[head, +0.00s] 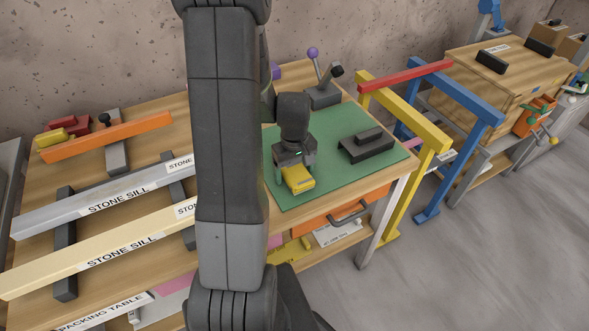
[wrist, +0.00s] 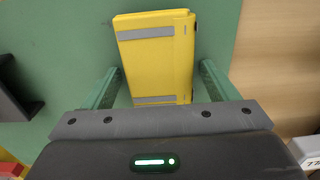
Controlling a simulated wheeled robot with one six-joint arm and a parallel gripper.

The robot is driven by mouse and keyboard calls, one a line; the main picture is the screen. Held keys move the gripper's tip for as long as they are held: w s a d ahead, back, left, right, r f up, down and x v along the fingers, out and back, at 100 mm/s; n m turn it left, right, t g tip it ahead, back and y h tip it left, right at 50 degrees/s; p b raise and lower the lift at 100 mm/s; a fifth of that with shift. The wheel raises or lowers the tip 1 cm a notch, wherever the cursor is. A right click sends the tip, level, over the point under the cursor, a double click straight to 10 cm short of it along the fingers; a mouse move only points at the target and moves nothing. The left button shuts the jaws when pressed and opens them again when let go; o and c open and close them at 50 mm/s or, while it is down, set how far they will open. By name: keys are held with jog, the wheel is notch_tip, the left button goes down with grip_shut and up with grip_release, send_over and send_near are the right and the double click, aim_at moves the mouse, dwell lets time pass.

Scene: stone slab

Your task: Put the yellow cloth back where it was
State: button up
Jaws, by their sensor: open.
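The yellow cloth (head: 299,181) is a flat folded block on the green mat (head: 345,125), near the mat's front left part. In the wrist view the yellow cloth (wrist: 157,62) shows two grey bands. My gripper (head: 297,170) points down over the cloth. In the wrist view my gripper (wrist: 162,78) is open, with one finger on each side of the cloth and a gap at both sides. The cloth's near end is hidden by the gripper body.
A dark block (head: 366,146) sits on the mat to the right. A lever stand (head: 322,92) is behind. Two stone sills (head: 108,200) lie at left, with an orange bar (head: 107,136) beyond. A yellow-and-blue frame (head: 425,145) stands at right. My arm hides the middle.

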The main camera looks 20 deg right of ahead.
aim_at(295, 170)
notch_tip(295, 170, up, 12)
jog(key=shift+r, duration=0.2)
dwell(0.4)
